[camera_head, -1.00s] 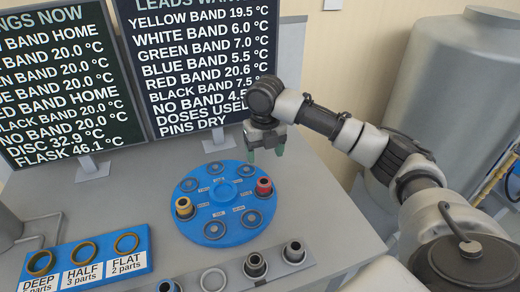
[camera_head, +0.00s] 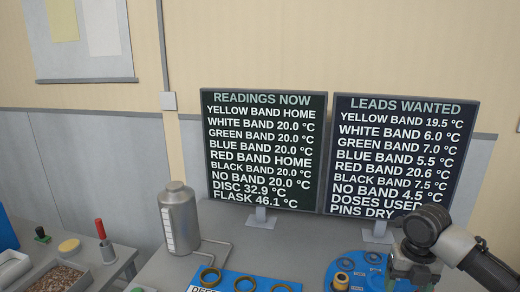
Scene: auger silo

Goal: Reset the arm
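My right arm comes in from the lower right, with its gripper (camera_head: 413,281) pointing down at the right side of the blue disc (camera_head: 333,267). The fingertips are partly cut off by the bottom edge, so I cannot tell whether they are open or shut. A yellow-banded piece (camera_head: 342,281) stands in the disc. The red-banded piece is not visible now. My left gripper is not in view. The readings board (camera_head: 263,150) shows yellow and red bands HOME, disc 32.9 °C and flask 46.1 °C. The leads board (camera_head: 397,155) is partly covered by my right arm.
A grey metal flask (camera_head: 179,222) with a side pipe stands left of the boards. A blue holder with ring slots (camera_head: 227,277) is at the bottom. At lower left are a tray of brown granules (camera_head: 62,277), a red-handled tool (camera_head: 101,230) and a yellow round pad (camera_head: 69,246).

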